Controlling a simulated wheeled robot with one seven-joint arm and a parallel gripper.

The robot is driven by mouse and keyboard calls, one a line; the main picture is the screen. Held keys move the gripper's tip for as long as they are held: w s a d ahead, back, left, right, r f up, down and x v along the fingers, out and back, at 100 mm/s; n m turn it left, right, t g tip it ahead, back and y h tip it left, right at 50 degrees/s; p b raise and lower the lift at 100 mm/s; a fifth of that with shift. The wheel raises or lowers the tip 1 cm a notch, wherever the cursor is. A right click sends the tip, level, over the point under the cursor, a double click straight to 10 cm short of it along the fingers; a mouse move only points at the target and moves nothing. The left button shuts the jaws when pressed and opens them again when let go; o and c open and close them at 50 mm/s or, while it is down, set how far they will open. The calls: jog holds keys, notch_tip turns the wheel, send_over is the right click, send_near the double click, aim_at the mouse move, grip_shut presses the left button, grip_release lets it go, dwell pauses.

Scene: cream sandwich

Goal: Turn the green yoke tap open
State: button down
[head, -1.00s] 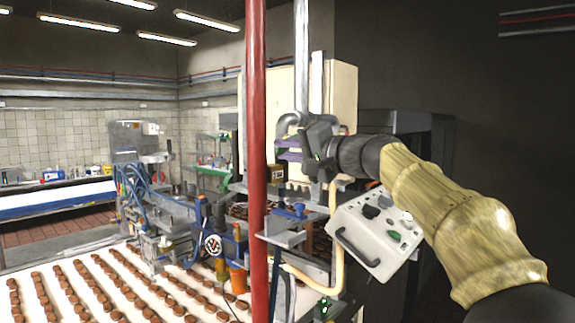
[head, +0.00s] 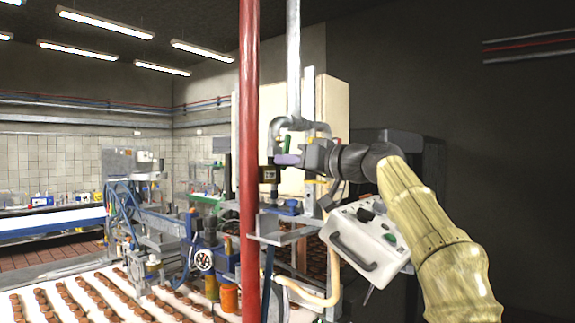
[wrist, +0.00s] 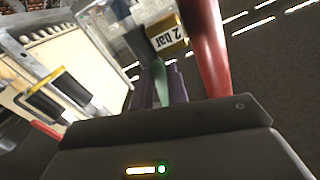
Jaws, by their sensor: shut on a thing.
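The green yoke tap (head: 287,143) shows as a small green piece just above my gripper's purple fingers in the head view, beside the grey pipework. My gripper (head: 287,160) reaches in from the right, and its fingers are shut on the tap. In the wrist view the green tap (wrist: 162,85) stands as a narrow strip between the two purple fingers (wrist: 177,88). The fingers cover part of the tap, and its exact angle is hard to tell.
A red post (head: 249,200) stands close left of my gripper. A white control box (head: 365,240) hangs below my arm. A conveyor with brown biscuits (head: 70,295) lies lower left.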

jog(key=shift+w+d+f+n, duration=0.1)
jog(key=shift+w+d+n, duration=0.15)
jog(key=shift+n, duration=0.45)
jog(key=shift+w+d+f+n, duration=0.1)
jog(key=shift+w+n, duration=0.1)
jog(key=shift+n, duration=0.5)
jog(key=shift+r, duration=0.1)
jog(key=c, duration=1.4)
grip_release()
jog(key=shift+o, duration=0.2)
jog(key=b+v, duration=0.6)
jog(key=v, duration=1.1)
jog(key=shift+d, duration=0.2)
